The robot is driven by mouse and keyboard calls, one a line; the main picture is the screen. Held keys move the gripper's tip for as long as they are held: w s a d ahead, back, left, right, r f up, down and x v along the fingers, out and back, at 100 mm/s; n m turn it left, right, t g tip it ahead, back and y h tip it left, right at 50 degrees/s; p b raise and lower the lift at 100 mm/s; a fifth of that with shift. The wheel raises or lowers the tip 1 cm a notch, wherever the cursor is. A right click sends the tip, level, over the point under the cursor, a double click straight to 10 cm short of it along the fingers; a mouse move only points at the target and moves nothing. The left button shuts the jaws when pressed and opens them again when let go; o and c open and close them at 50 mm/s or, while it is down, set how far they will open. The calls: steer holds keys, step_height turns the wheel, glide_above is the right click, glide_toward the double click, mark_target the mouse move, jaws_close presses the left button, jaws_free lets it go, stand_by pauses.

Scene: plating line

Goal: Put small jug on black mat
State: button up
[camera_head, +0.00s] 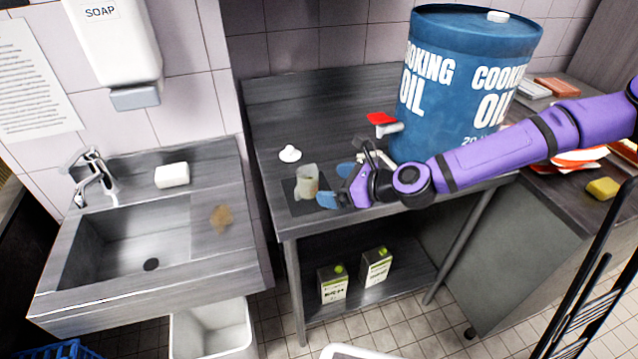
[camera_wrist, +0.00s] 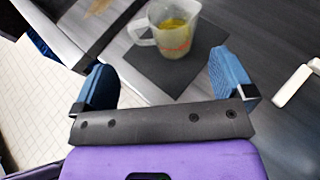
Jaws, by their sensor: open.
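The small jug (camera_head: 307,181) is a clear measuring jug with yellowish contents. It stands upright on the black mat (camera_head: 290,189) near the front left of the steel table. In the wrist view the jug (camera_wrist: 172,30) is on the dark square mat (camera_wrist: 150,68), with its handle to the left. My gripper (camera_head: 337,184) is just right of the jug, its blue fingers apart. In the wrist view my gripper (camera_wrist: 165,85) is open and empty, and the jug is beyond the fingertips, apart from them.
A large blue cooking oil drum (camera_head: 425,100) stands at the back right of the table. A white knob-like item (camera_head: 290,154) and a red-topped item (camera_head: 382,120) lie behind the jug. A sink (camera_head: 130,240) is at left. Two cartons (camera_head: 332,284) stand on the lower shelf.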

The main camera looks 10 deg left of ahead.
steer(key=shift+v, duration=1.9)
steer(key=s+d+f+n+g+h, duration=0.1)
steer(key=d+n+g+h, duration=0.1)
steer(key=d+n+h, duration=0.5)
steer(key=s+d+r+n+t+h, duration=0.1)
steer(key=d+r+n+h, duration=0.1)
steer(key=d+r+n, duration=0.4)
steer(key=d+r+n+t+h, duration=0.15)
steer(key=d+r, duration=0.25)
steer(key=d, duration=0.5)
steer(key=s+d+r+n+h, duration=0.1)
steer(key=s+d+r+n, duration=0.1)
steer(key=s+d+r, duration=0.3)
steer(key=s+d+r+n+h, duration=0.1)
steer(key=s+d+r+h, duration=0.1)
steer(key=d+r, duration=0.35)
steer(key=s+d+r+n, duration=0.1)
steer(key=s+d+r, duration=0.1)
steer(key=s+r, duration=0.3)
steer(key=s+d+r+n+t, duration=0.1)
steer(key=s+d+r+n, duration=0.1)
steer(key=s+r, duration=0.3)
steer(key=s, duration=0.3)
steer(key=shift+d+r, duration=0.2)
steer(key=shift+d, duration=0.1)
